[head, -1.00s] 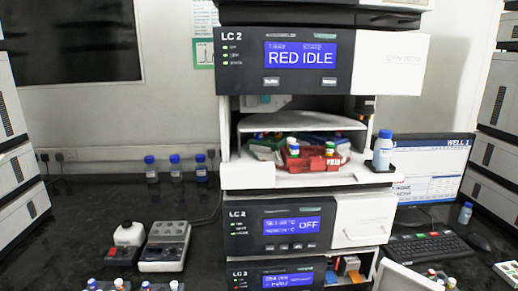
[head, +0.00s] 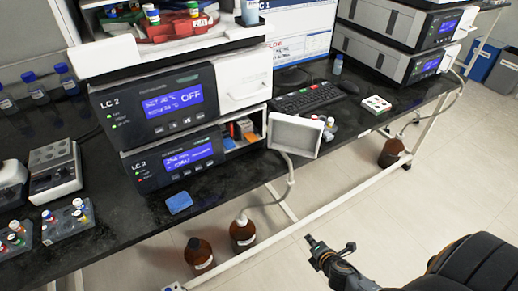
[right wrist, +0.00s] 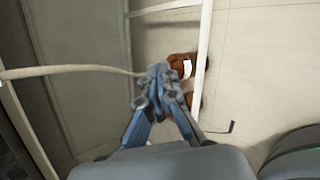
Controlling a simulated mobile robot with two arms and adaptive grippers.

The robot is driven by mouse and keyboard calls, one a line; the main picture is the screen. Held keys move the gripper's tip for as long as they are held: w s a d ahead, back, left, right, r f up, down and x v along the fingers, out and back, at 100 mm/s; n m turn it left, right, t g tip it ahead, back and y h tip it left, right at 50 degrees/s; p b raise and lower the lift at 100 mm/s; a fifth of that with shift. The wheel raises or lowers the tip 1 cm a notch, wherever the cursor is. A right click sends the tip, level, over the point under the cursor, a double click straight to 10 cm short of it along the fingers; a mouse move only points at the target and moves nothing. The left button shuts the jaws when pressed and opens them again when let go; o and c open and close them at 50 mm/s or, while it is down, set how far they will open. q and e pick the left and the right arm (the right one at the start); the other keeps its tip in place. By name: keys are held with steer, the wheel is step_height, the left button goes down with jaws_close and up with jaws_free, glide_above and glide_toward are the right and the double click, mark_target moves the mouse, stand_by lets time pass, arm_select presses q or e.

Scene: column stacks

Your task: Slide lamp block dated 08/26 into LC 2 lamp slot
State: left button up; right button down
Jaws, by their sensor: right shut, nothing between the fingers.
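The lower LC 2 module (head: 174,164) sits at the bottom of the stack on the black bench. Its front compartment (head: 238,132) is uncovered, with small orange, blue and green items inside. The white door (head: 296,135) stands swung out to the right. I cannot read any date, so I cannot tell which item is the lamp block dated 08/26. My right gripper (head: 316,248) is shut and empty, over the floor in front of the bench. It also shows in the right wrist view (right wrist: 158,72), fingertips together. My left gripper is not in view.
A blue sponge-like piece (head: 179,203) lies near the bench edge. Vial racks (head: 68,222) stand at left. Brown bottles (head: 243,234) stand on the floor below, by the white bench frame (head: 350,182). A tube loops beside the door.

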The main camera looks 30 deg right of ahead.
steer(key=w+a+r+n+t+y, duration=0.15)
steer(key=w+r+n, duration=0.25)
steer(key=r, duration=0.4)
steer(key=w+a+r+n+t, duration=0.1)
steer(key=w+r+n+t, duration=0.25)
steer(key=r, duration=0.35)
steer(key=n+t+y+b, duration=0.1)
steer(key=n+t+y, duration=0.15)
steer(key=n, duration=0.55)
glide_toward(255, 141)
steer(key=shift+h, duration=0.3)
steer(key=w, duration=0.1)
steer(key=w+p, duration=0.1)
steer(key=w, duration=0.1)
steer(key=w+p, duration=0.1)
steer(key=w, duration=0.1)
steer(key=shift+w+a, duration=0.25)
steer(key=shift+a, duration=0.05)
steer(key=shift+w+a+f, duration=0.1)
steer(key=shift+w+f, duration=0.05)
steer(key=shift+w, duration=0.6)
